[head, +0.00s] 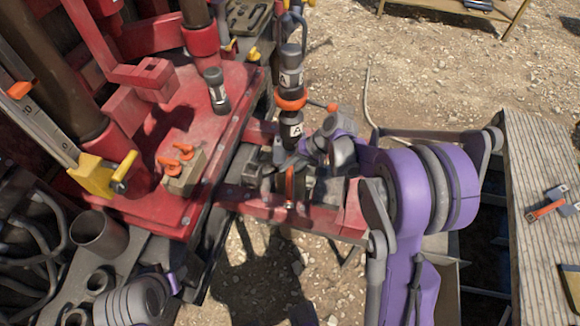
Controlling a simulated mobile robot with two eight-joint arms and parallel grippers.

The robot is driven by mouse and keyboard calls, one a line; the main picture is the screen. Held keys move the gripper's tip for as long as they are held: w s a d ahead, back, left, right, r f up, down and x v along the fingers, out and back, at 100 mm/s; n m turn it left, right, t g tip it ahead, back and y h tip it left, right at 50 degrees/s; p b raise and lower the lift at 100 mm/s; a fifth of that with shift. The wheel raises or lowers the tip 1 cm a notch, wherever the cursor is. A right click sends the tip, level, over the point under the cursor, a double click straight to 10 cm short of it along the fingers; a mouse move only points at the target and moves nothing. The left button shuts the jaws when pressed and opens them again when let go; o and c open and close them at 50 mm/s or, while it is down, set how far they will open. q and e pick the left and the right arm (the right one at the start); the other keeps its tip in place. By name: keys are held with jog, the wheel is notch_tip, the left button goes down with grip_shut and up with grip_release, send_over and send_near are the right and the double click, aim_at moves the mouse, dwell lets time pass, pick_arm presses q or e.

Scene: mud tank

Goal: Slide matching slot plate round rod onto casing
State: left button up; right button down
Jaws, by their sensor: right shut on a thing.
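The dark rod (291,62) stands upright with white "A" labels, and an orange band circles it. Its lower part stands over the casing (287,183) between red beams. My right gripper (312,142), on the purple arm from the right, is shut beside the rod's lower end, just above the casing. An orange handle end (332,107) sticks up by it, apparently of the slot plate it holds; the plate is mostly hidden, so I cannot tell whether it is around the rod. My left gripper is out of view.
A red platform (225,100) with a wooden block (183,172) bearing orange handles stands left. A yellow-ended bar (98,177) leans there. A plank bench (540,150) at right holds another orange-handled tool (547,209). Gravel ground lies beyond.

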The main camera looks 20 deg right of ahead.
dwell(0.3)
jog(key=c, duration=0.6)
grip_release()
jog(key=shift+f, duration=0.1)
jog(key=v, duration=1)
jog(key=shift+s+d+r, duration=0.15)
jog(key=shift+d+r, duration=0.05)
jog(key=shift+r, duration=0.15)
jog(key=s+a+r+n+t+h+p, duration=0.1)
jog(key=s+a+h, duration=0.1)
jog(key=s, duration=0.4)
jog(key=s+a+r+n+t+h+p, duration=0.1)
jog(key=s+a+h, duration=0.1)
jog(key=s, duration=0.5)
jog(key=s+a+r+n+h+p, duration=0.1)
jog(key=s+a+n+h, duration=0.1)
jog(key=s, duration=0.4)
jog(key=shift+s+a+r+t, duration=0.15)
jog(key=shift+s+t, duration=0.1)
jog(key=shift+t, duration=0.15)
